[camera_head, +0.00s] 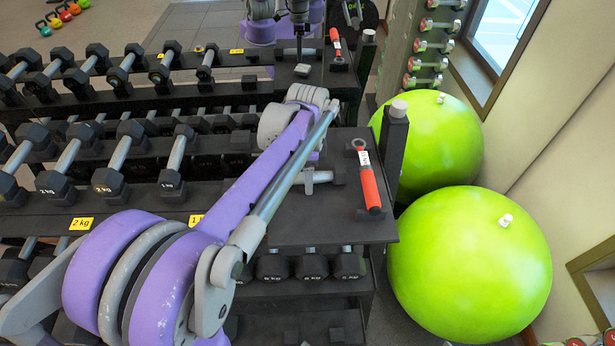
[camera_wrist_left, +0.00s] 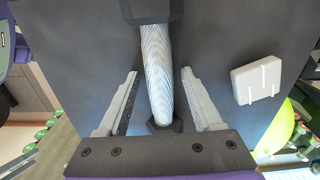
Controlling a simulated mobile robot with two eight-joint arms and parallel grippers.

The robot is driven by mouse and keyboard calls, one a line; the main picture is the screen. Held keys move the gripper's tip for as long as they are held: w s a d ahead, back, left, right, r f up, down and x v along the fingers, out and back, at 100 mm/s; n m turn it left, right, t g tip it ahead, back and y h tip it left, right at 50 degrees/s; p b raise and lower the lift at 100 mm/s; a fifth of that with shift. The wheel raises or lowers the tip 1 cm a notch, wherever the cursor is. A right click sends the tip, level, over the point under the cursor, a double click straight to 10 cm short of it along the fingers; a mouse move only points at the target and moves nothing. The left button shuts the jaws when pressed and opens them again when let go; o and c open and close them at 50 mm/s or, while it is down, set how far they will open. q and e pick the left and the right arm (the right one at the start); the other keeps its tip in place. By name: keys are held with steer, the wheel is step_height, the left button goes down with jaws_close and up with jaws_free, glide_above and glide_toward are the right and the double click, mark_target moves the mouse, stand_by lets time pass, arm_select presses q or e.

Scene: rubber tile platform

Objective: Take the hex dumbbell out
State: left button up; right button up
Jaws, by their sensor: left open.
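The hex dumbbell (camera_head: 325,177) lies on the dark shelf top at the near right, its left part hidden behind my left arm in the head view. In the left wrist view its ribbed silver handle (camera_wrist_left: 155,60) runs down the picture between dark ends. My left gripper (camera_wrist_left: 158,78) is open, one finger on each side of the handle, with gaps visible on both sides. In the head view only a pale finger of this gripper (camera_head: 309,180) shows beside the handle; the rest is behind the arm. My right gripper is not in view.
A red-handled tool (camera_head: 368,180) lies right of the dumbbell, near a dark post (camera_head: 391,150). More dumbbells (camera_head: 113,160) fill the rack at left. Two green balls (camera_head: 470,265) stand right. The scene beyond looks like a mirror reflection.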

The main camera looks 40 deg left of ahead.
arm_select(q)
steer(key=shift+c, duration=0.2)
jaws_close()
steer(key=shift+r, duration=0.1)
stand_by(1.0)
